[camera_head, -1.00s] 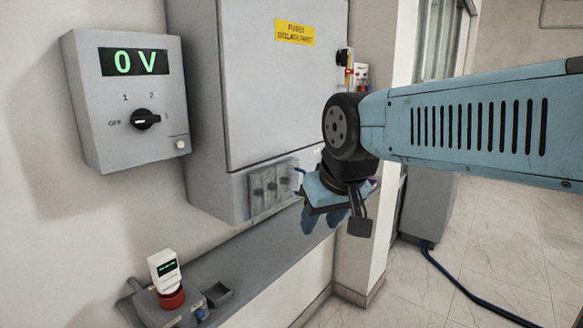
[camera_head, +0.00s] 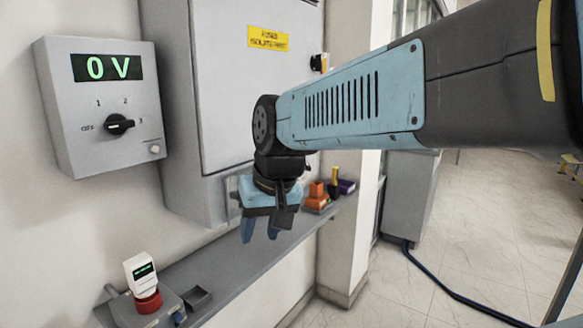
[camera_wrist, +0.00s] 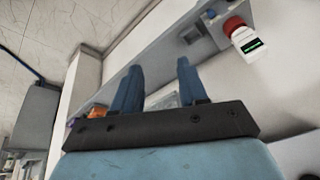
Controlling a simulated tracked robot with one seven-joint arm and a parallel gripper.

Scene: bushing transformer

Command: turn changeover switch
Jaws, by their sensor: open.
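The changeover switch is a black rotary knob (camera_head: 119,125) on a grey wall box (camera_head: 95,160) at the left of the head view. Its dial carries the marks OFF, 1, 2 and 3, and the green display above it (camera_head: 107,67) reads 0 V. The knob's pale pointer is turned to the left, toward OFF. My gripper (camera_head: 259,238) is open and empty, pointing down in front of the large cabinet, to the right of and lower than the switch, well apart from it. The wrist view shows its two blue fingers (camera_wrist: 157,90) spread; the knob is not visible there.
A grey cabinet (camera_head: 235,100) with a yellow label stands right of the switch box. A narrow shelf (camera_head: 225,262) below holds a white-and-red device (camera_head: 143,280) at left and orange blocks (camera_head: 316,198) farther back. A dark cable (camera_head: 450,290) lies on the floor at right.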

